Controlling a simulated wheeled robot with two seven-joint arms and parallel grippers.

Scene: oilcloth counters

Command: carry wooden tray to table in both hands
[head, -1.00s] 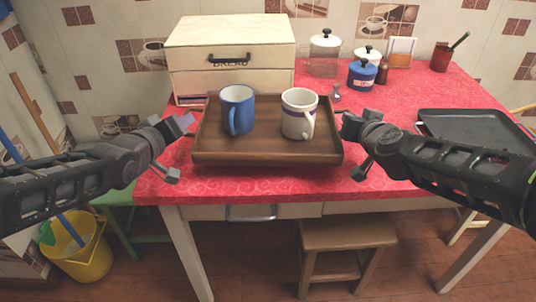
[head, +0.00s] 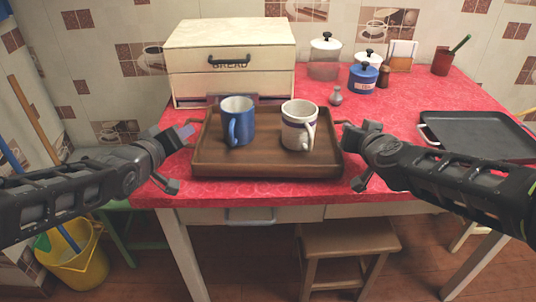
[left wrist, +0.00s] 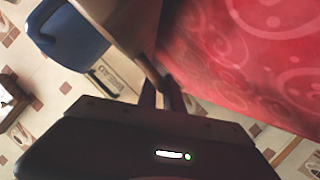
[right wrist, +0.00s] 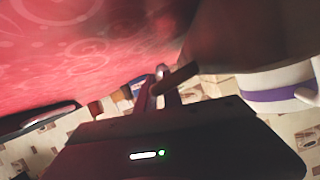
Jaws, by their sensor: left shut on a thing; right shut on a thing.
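The brown wooden tray (head: 265,172) is at the near edge of the red-covered table (head: 390,190). It looks about level; I cannot tell whether it is clear of the cloth. A blue mug (head: 239,122) and a white mug with a purple band (head: 297,128) stand upright in it. My left gripper (head: 181,158) is shut on the tray's left side; the left wrist view shows its fingers (left wrist: 160,92) at the rim. My right gripper (head: 351,156) is shut on the right side; its fingers (right wrist: 165,88) meet the rim in the right wrist view.
A cream bread box (head: 230,60) stands behind the tray. Jars, a blue pot (head: 362,79) and a small grey shaker (head: 336,95) stand at the back. A black tray (head: 480,135) lies at right. A stool (head: 348,238) and a yellow bucket (head: 75,262) are below.

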